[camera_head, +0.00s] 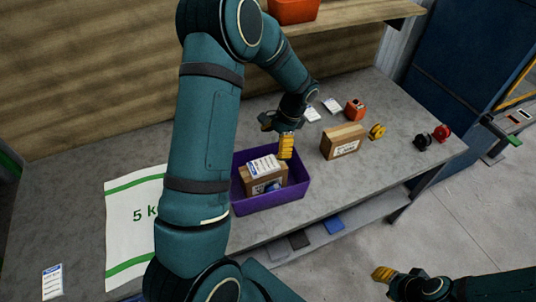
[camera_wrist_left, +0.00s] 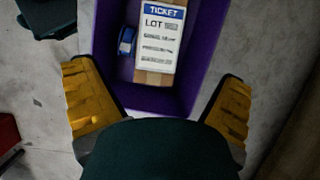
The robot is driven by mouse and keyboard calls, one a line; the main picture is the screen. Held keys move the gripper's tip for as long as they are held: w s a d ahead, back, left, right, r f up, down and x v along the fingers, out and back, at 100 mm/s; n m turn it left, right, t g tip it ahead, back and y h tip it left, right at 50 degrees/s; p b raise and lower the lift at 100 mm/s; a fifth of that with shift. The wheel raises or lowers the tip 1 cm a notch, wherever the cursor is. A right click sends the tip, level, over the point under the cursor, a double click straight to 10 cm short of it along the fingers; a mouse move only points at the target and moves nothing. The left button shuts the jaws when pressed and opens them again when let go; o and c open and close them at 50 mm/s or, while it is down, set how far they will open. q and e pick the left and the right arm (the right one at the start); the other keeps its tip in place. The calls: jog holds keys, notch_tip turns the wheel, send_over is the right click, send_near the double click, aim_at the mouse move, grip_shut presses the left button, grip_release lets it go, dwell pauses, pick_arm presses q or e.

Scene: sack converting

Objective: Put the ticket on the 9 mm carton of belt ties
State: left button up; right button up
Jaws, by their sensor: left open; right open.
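A white ticket (camera_head: 263,165) with a blue header lies flat on top of a brown carton (camera_head: 262,184) inside a purple bin (camera_head: 270,205). In the left wrist view the ticket (camera_wrist_left: 160,40) reads "TICKET" and "LOT", on the carton (camera_wrist_left: 153,79). A second brown carton (camera_head: 342,143) stands on the bench right of the bin. I cannot read the size on either carton. My left gripper (camera_head: 286,147) is open and empty above the bin, apart from the ticket; its fingers also show in the left wrist view (camera_wrist_left: 160,108). My right gripper (camera_head: 384,274) is open, low at right, off the bench.
A blue roll (camera_wrist_left: 126,40) is beside the carton in the bin. White cards (camera_head: 312,114), an orange device (camera_head: 355,109), a yellow reel (camera_head: 377,132), black (camera_head: 422,142) and red (camera_head: 441,132) reels lie right. A "5 k…" sack (camera_head: 132,215) and another card (camera_head: 52,282) lie left.

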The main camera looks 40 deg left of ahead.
pick_arm(q)
jog(key=shift+v, duration=1.45)
